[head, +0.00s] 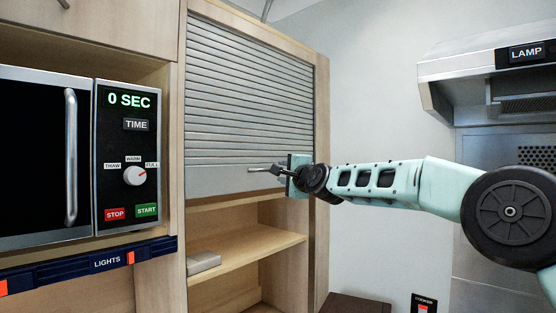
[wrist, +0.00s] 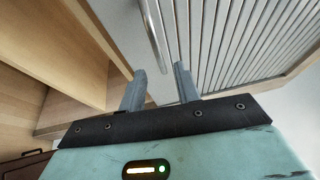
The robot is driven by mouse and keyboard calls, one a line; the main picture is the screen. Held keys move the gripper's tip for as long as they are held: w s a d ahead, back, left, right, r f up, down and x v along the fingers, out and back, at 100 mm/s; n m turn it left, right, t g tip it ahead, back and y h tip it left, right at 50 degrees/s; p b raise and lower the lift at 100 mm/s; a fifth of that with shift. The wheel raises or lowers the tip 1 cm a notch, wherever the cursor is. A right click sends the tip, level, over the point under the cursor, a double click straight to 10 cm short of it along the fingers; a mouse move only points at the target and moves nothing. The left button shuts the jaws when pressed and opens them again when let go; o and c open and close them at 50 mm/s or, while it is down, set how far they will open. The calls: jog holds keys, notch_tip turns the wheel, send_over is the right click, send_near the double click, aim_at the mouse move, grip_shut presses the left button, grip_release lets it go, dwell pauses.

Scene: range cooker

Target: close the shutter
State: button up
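The grey slatted shutter (head: 245,105) covers the upper part of the wooden cabinet in the head view. Its plain bottom panel (head: 220,178) hangs above an open gap. A bar handle (head: 262,170) sits on that panel, and it also shows in the wrist view (wrist: 153,30). My gripper (head: 279,170) is at the right end of the handle. In the wrist view its two fingers (wrist: 159,72) stand apart, with the near end of the handle lying between or just beyond their tips. I cannot tell whether they touch it.
Below the shutter is a wooden shelf (head: 250,252) with a small grey block (head: 203,262) at its left. A microwave (head: 75,160) stands to the left, above a dark blue lights strip (head: 105,263). A range hood (head: 490,70) is at the right. The wall between is bare.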

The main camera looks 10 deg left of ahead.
jog(key=shift+p+x, duration=2.15)
jog(key=shift+p, duration=0.15)
grip_shut()
